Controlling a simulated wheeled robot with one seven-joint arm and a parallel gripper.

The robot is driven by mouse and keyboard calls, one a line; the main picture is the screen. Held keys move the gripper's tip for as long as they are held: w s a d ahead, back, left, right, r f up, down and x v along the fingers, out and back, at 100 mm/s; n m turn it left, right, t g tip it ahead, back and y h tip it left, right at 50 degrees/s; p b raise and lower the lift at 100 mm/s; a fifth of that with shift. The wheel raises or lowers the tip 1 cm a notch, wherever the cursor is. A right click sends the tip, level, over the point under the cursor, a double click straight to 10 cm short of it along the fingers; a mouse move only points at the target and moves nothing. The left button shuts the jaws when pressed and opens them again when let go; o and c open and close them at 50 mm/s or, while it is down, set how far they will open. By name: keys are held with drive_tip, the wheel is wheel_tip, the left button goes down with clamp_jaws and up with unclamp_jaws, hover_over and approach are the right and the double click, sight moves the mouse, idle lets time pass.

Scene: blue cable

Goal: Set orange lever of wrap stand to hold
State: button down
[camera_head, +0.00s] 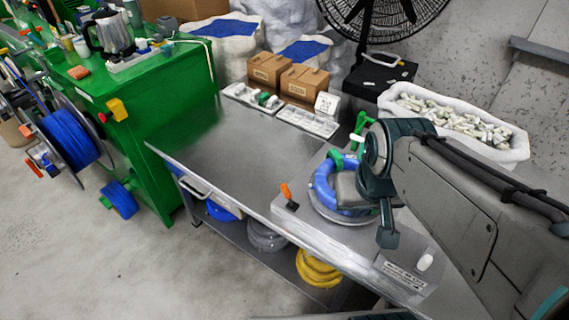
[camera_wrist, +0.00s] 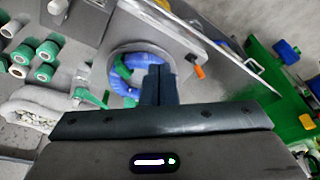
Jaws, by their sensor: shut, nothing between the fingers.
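The wrap stand (camera_head: 375,235) is a grey metal plate at the front right of the steel table. Its orange lever (camera_head: 286,193) stands up, slightly tilted, at the plate's left corner. In the wrist view the orange lever (camera_wrist: 199,72) is to the right of my fingers, apart from them. A blue cable coil (camera_head: 325,186) lies on the round turntable. My gripper (camera_head: 388,238) is over the stand, right of the lever; its fingers are closed together with nothing between them. In the wrist view my gripper (camera_wrist: 159,70) covers part of the blue coil (camera_wrist: 122,75).
A green clamp (camera_head: 359,127) stands behind the coil. A white knob (camera_head: 425,262) is on the stand's right end. Cardboard boxes (camera_head: 304,85) and trays of small parts sit at the back. The table (camera_head: 200,140) left of the stand is clear. A green cabinet (camera_head: 170,90) is at left.

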drive_tip(key=shift+s+a, duration=0.1)
drive_tip(key=shift+s, duration=0.05)
drive_tip(key=w+a+f+n+g+h+b, duration=0.1)
drive_tip(key=w+a+f+n+h+b, duration=0.35)
drive_tip(key=f, duration=0.45)
drive_tip(key=w+a+f+n+g+h+b, duration=0.1)
drive_tip(key=w+a+f+n+h+b, duration=0.15)
drive_tip(key=w+f+h, duration=0.4)
drive_tip(key=w+a+f+n+t+b, duration=0.3)
drive_tip(key=a+f+t, duration=0.3)
drive_tip(key=a, duration=0.3)
drive_tip(key=w+a+f+n+t+b, duration=0.2)
drive_tip(key=w+a+f+n+t, duration=0.2)
drive_tip(key=a+f+t, duration=0.3)
drive_tip(key=a, duration=0.2)
drive_tip(key=shift+a+n+h+b, duration=0.3)
drive_tip(key=shift+n+b, duration=0.1)
drive_tip(key=shift+w, duration=0.1)
